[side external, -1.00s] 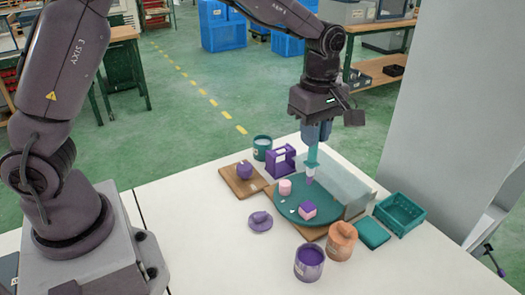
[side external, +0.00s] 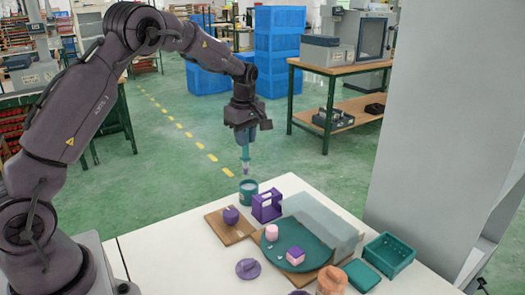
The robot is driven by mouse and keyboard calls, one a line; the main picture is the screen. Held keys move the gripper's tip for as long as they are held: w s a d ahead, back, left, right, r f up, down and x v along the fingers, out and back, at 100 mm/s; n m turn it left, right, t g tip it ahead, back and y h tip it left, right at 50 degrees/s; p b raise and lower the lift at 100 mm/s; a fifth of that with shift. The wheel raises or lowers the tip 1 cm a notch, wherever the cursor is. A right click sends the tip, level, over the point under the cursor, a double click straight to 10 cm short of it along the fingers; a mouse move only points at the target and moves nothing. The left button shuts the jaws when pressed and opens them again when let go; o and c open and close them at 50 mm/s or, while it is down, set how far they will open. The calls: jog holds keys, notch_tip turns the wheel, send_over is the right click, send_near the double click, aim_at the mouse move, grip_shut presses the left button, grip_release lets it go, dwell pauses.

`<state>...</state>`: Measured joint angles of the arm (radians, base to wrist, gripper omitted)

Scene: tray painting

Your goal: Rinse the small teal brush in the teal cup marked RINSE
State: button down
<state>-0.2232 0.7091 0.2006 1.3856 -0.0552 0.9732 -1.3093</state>
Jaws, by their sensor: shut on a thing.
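My gripper (side external: 246,137) is shut on the small teal brush (side external: 244,155), which hangs upright below it. The brush's lower end is pale with a purple tip. The brush is in the air above the teal cup (side external: 249,190) and apart from it, its tip slightly to the left of the cup's middle in the picture. The teal cup stands open at the back of the white table and has a pale band. Any lettering on it is too small to read.
Right of the cup is a purple stand (side external: 266,206). In front is a wooden board (side external: 231,233) with a purple lump (side external: 231,215). A round teal tray (side external: 283,257) holds pink and purple pieces beside a clear panel (side external: 322,222). A teal crate (side external: 389,254) stands at right.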

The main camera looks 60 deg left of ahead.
aim_at(248, 158)
jog(key=shift+w+a+r+m, duration=0.25)
jog(key=shift+w+m, duration=0.2)
jog(key=shift+m, duration=0.25)
jog(key=shift+d+f, duration=0.1)
jog(key=shift+f, duration=4.15)
